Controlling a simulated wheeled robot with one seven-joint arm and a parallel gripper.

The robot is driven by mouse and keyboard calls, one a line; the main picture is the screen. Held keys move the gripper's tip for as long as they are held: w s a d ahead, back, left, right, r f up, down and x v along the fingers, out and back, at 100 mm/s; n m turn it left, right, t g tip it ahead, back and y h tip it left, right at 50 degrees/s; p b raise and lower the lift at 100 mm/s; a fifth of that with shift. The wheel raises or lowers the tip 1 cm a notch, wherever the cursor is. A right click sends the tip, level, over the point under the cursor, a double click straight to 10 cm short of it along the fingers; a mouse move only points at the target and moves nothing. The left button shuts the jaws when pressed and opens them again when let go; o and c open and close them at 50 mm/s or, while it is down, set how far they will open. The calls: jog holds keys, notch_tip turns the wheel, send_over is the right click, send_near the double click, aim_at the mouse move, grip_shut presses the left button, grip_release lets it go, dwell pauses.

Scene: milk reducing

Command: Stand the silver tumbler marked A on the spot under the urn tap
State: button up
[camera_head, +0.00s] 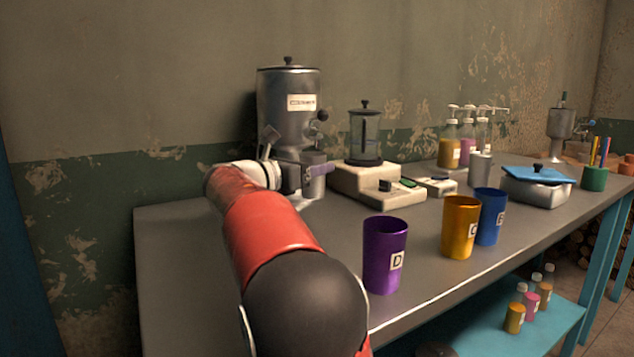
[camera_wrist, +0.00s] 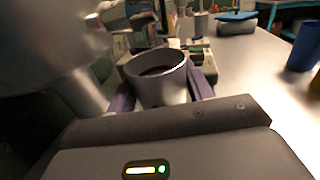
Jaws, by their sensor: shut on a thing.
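The urn (camera_head: 288,108) is a silver metal cylinder with a lid, standing at the back left of the table; its body also fills the upper left of the wrist view (camera_wrist: 45,35). My gripper (camera_wrist: 160,85) has purple fingers and is shut on a silver tumbler (camera_wrist: 162,88), one finger on each side. The tumbler looks upright, with its open rim facing up. In the head view the tumbler (camera_head: 313,182) shows just below the urn's front, partly behind my arm. Its letter is not visible. The spot under the tap is hidden, and I cannot tell whether the tumbler touches the table.
Purple D (camera_head: 383,262), orange (camera_head: 460,230) and blue (camera_head: 489,218) tumblers stand along the front edge. A cream scale with a glass press (camera_head: 365,140) stands right of the urn. Another silver cylinder (camera_head: 481,168), pump bottles (camera_head: 449,150) and a blue-lidded box (camera_head: 537,184) are farther right.

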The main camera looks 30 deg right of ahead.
aim_at(317, 182)
jog(key=shift+d, duration=0.5)
jog(key=shift+w+d+f, duration=0.1)
jog(key=shift+d+f, duration=0.15)
jog(key=shift+f+b, duration=0.35)
jog(key=shift+f, duration=1.15)
jog(key=o, duration=1.1)
jog(key=shift+f, duration=0.1)
